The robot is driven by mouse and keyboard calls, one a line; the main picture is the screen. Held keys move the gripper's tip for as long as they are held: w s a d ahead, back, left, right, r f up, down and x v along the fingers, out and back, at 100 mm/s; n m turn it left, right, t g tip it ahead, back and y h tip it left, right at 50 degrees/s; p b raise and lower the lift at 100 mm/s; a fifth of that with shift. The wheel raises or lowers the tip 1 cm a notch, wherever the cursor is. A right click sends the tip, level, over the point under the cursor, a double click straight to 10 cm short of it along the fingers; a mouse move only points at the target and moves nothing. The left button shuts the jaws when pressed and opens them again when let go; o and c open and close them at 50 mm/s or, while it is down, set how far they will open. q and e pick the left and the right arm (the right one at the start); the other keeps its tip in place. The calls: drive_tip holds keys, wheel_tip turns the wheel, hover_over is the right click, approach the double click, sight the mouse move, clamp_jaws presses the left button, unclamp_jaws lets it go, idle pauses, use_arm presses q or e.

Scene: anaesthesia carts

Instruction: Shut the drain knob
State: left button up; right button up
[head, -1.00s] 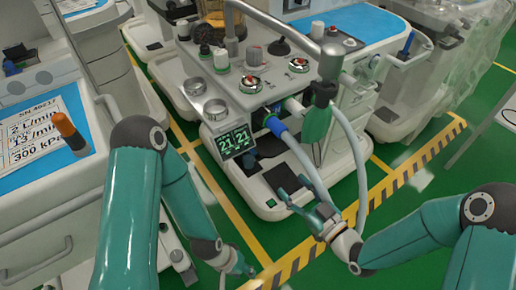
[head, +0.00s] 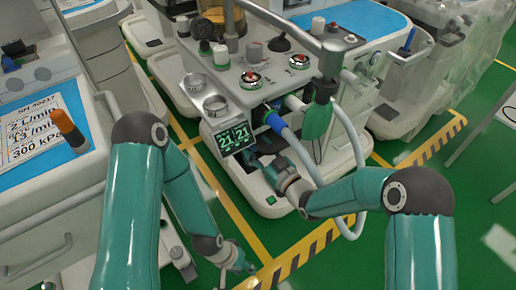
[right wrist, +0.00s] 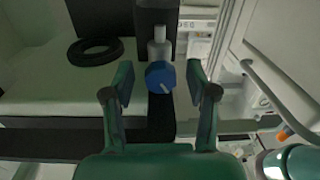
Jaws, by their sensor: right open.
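The drain knob (right wrist: 160,76) is blue with a white line, which slants toward the lower right in the right wrist view. It sits at the end of a pale fitting (right wrist: 160,45). My right gripper (right wrist: 162,85) is open, with one finger on each side of the knob and a gap to both. In the head view my right gripper (head: 272,172) is low at the front of the cart, below the blue hose connector, and the knob is hidden there. My left gripper (head: 243,264) hangs low over the floor, away from the cart; its fingers are too small to read.
The anaesthesia cart (head: 245,103) carries a small green-digit display (head: 234,138) and hoses near my right arm. A green bag (head: 317,121) hangs from a metal post just right of it. A dark ring (right wrist: 95,51) lies left of the knob. Another cart stands at far left.

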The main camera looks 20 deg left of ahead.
clamp_jaws()
idle(0.4)
drive_tip(key=shift+m+b, duration=2.05)
drive_tip(key=shift+m, duration=0.95)
drive_tip(key=shift+r, duration=0.1)
unclamp_jaws()
